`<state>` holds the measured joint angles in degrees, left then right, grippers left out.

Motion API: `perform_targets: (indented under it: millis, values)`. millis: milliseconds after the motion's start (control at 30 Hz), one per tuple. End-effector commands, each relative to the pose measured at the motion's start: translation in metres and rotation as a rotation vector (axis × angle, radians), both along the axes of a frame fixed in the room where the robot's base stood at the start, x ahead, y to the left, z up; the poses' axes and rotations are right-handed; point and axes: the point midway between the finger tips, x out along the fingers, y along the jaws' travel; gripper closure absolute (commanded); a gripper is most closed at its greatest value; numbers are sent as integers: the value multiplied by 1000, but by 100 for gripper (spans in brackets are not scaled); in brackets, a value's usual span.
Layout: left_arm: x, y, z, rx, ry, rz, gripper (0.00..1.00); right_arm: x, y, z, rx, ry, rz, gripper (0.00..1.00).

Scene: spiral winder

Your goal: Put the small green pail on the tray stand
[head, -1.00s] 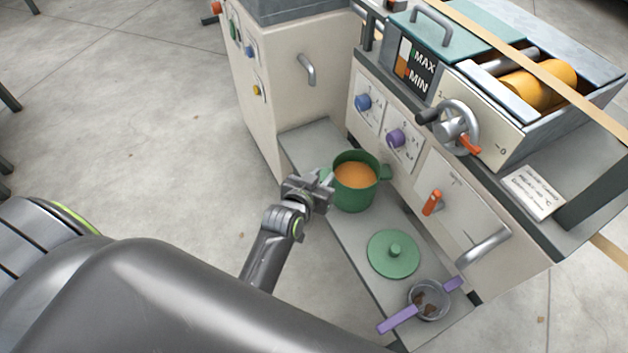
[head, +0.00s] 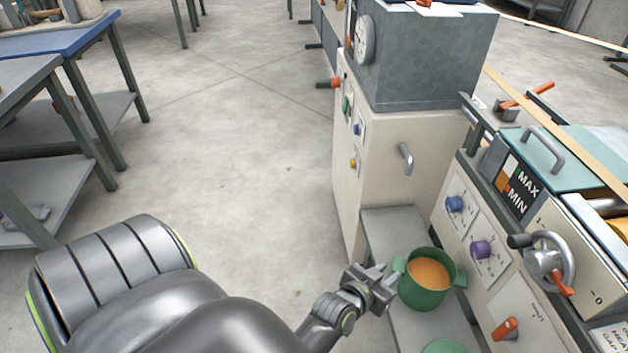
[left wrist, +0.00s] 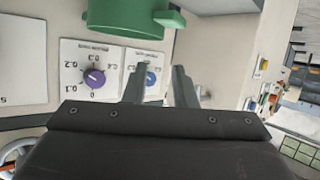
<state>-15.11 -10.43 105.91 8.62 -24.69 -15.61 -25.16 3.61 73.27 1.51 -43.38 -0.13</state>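The small green pail (head: 426,285), with orange contents, stands upright on the low grey shelf (head: 385,230) in front of the machine. In the left wrist view, its green side and one handle (left wrist: 170,19) show at the top. My left gripper (head: 384,285) is beside the pail's left handle. In the left wrist view, the fingers (left wrist: 163,72) are apart with a gap between them, and the handle shows beyond the tips. Whether they touch it, I cannot tell. My right gripper is not in view. No tray stand can be made out for sure.
A green lid (head: 446,346) lies on the shelf at the bottom edge. The machine front has knobs and a crank wheel (head: 545,262) close to the pail's right. A blue-topped table (head: 60,38) and a grey shelved table (head: 30,72) stand at left. The floor between is clear.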

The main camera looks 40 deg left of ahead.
Motion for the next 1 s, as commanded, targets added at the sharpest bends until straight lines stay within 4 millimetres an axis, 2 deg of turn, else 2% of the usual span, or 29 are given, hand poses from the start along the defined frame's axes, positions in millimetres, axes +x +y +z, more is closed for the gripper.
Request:
perform_targets:
  millis: [100, 167, 267, 367, 400, 467, 500, 600, 700, 800, 900, 1000]
  values:
    - [-1, 0, -3, 0, 7, 0, 76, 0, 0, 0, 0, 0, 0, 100]
    - [-6, 1, -14, 1, 38, -4, 76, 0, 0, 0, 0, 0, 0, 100]
    - [-28, 7, -60, 7, 164, -13, 76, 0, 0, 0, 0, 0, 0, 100]
    - [-74, 21, -130, 14, 370, -17, 76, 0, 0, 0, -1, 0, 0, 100]
    - [-99, 29, -158, 18, 462, -14, 76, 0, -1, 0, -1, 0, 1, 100]
    - [-138, 42, -197, 25, 598, -4, 76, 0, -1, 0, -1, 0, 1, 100]
    - [-165, 51, -218, 29, 683, 5, 76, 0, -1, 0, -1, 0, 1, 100]
    - [-228, 72, -258, 43, 866, 33, 76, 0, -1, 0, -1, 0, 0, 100]
    - [-276, 89, -281, 55, 997, 59, 76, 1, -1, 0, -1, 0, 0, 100]
    - [-303, 99, -291, 62, 1068, 76, 76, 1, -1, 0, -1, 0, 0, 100]
    - [-313, 102, -294, 64, 1093, 82, 76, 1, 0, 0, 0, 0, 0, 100]
    - [-313, 102, -294, 63, 1093, 83, 76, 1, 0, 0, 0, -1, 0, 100]
